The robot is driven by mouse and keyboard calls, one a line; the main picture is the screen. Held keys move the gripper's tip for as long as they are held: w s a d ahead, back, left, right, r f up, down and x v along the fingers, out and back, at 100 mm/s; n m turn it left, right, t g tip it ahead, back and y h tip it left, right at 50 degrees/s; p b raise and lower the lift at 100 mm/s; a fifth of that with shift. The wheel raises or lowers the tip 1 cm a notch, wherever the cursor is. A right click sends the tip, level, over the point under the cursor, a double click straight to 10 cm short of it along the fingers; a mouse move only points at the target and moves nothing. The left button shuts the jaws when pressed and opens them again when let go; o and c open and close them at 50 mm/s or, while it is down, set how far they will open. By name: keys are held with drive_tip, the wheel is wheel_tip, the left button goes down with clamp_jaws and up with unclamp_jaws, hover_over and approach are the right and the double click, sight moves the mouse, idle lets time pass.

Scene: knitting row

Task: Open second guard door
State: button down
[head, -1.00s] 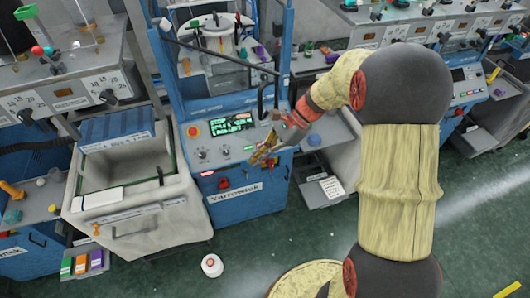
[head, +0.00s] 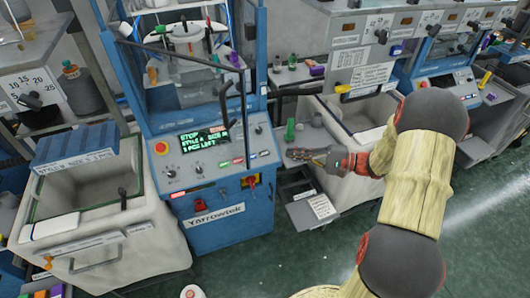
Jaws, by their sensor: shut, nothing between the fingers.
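A blue knitting machine (head: 215,222) labelled Yarnowick stands in front of me. Its clear guard door has a dark top rail (head: 183,53) and a black handle (head: 224,102) at its right side. The rail slants out from the machine's frame, so the door looks partly open; how far is hard to tell. Another blue machine (head: 437,72) with a front window stands farther right; I cannot tell which door counts as second. My gripper (head: 298,154) is shut and empty, right of the near machine's control panel (head: 212,157) and apart from the handle.
A small side shelf (head: 310,137) with a green object (head: 290,130) lies behind my gripper. A grey bin (head: 98,195) with a blue lid box (head: 75,150) stands left of the machine. Another bin (head: 365,118) is at right.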

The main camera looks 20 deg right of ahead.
drive_tip(key=w+a+r+n, duration=0.1)
drive_tip(key=w+a+n, duration=0.2)
drive_tip(key=a, duration=0.8)
drive_tip(key=shift+r+n+t+p, duration=0.15)
drive_tip(key=shift+n+t+p, duration=0.15)
drive_tip(key=shift+p, duration=0.05)
drive_tip(key=shift+a, duration=0.1)
